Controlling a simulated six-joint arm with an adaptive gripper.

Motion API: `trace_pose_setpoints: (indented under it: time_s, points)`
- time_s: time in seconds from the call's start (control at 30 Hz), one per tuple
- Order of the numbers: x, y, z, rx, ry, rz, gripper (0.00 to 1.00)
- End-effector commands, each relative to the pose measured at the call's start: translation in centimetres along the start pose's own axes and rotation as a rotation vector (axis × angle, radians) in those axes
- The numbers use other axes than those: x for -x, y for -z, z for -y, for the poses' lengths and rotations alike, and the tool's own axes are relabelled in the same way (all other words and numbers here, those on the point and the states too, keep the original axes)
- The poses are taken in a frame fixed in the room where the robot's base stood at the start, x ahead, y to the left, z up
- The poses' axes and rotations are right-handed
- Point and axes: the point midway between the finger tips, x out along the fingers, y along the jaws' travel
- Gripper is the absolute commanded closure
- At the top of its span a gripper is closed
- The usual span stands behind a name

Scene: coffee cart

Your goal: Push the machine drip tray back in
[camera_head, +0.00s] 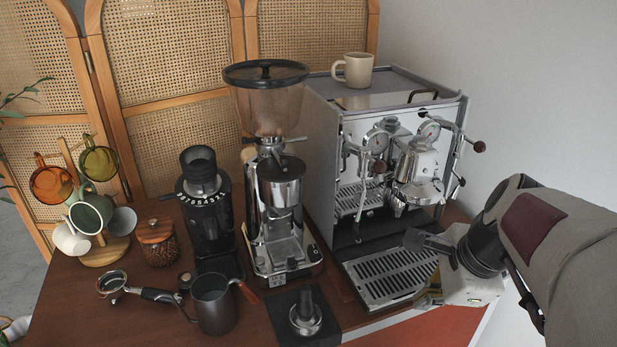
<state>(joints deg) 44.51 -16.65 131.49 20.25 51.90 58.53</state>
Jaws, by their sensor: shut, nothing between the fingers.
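The espresso machine (335,115) stands at the back right of the cart. Its drip tray (382,279), a silver slotted grate with a dark rim, sticks out in front of the machine's base. My gripper (421,242) comes in from the right, at the tray's right side. Its fingers are shut and empty. The gripper body covers part of the tray's right edge and front right corner. I cannot tell whether the gripper touches the tray.
A grinder (283,195) stands close left of the machine. A tamper (305,312) on a dark mat, a milk pitcher (213,304) and a portafilter (128,289) lie toward the front left. A beige cup (357,70) stands on the machine. A wall rises at right.

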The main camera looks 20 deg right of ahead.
Motion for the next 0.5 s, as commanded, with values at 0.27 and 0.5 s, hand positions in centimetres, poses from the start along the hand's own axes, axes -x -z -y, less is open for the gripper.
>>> trace_pose_setpoints:
  time_s: [0.27,0.5]
  points:
    - [-0.6,5.4,1.1,-0.444,0.012,0.016,1.00]
    - [-0.9,10.3,1.4,-0.819,0.033,0.035,1.00]
